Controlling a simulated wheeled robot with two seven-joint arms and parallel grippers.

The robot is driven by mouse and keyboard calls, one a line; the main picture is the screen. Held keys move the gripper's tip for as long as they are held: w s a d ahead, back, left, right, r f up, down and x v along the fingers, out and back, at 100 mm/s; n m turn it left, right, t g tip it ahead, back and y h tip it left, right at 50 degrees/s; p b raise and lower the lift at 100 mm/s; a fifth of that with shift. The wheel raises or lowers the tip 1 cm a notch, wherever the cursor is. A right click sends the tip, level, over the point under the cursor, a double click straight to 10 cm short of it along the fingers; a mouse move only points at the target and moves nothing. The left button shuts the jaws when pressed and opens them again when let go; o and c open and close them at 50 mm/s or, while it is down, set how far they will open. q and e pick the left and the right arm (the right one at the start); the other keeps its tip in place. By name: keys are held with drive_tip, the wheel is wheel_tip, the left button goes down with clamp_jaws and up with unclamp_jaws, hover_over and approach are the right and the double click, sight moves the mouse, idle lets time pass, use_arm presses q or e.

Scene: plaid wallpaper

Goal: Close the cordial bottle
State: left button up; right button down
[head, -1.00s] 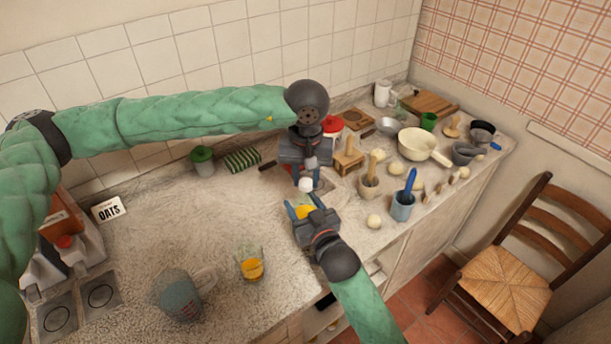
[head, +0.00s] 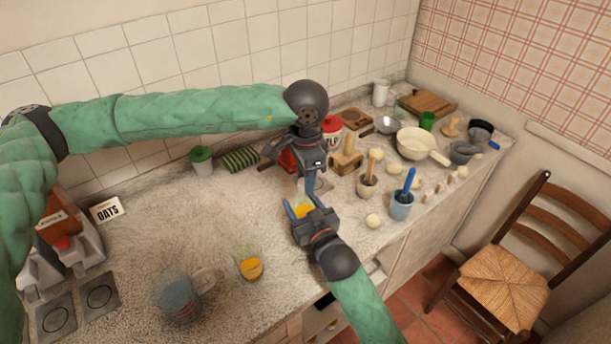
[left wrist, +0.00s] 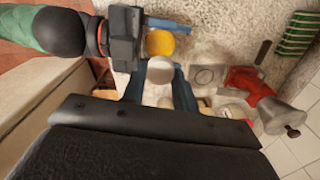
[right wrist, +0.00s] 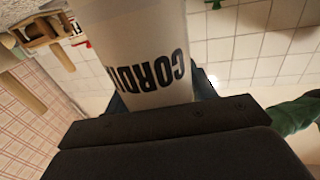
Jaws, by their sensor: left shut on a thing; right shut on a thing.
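The cordial bottle (right wrist: 140,45) is pale, with dark CORDIAL lettering, in the right wrist view. My right gripper (head: 298,209) is shut on it. Its orange contents (head: 303,211) show between the blue fingers in the head view, and as an orange disc (left wrist: 160,43) in the left wrist view. My left gripper (head: 310,186) is shut on a round white cap (left wrist: 160,70), fingers pointing down above the bottle. The cap is mostly hidden in the head view. In the left wrist view it lies beside the orange disc. I cannot tell whether cap and bottle touch.
A red tool with a metal end (left wrist: 250,90) lies behind the left gripper. A wooden stand (head: 346,160), a mortar with pestle (head: 368,182) and a blue cup (head: 402,205) stand to the right. A glass (head: 250,266) and jug (head: 182,298) stand front left. Left-middle counter is clear.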

use_arm(q)
drive_tip(key=shift+w, duration=0.1)
drive_tip(key=o, duration=0.9)
drive_tip(key=shift+o, duration=0.2)
drive_tip(key=shift+r, duration=2.25)
drive_tip(key=shift+c, duration=0.3)
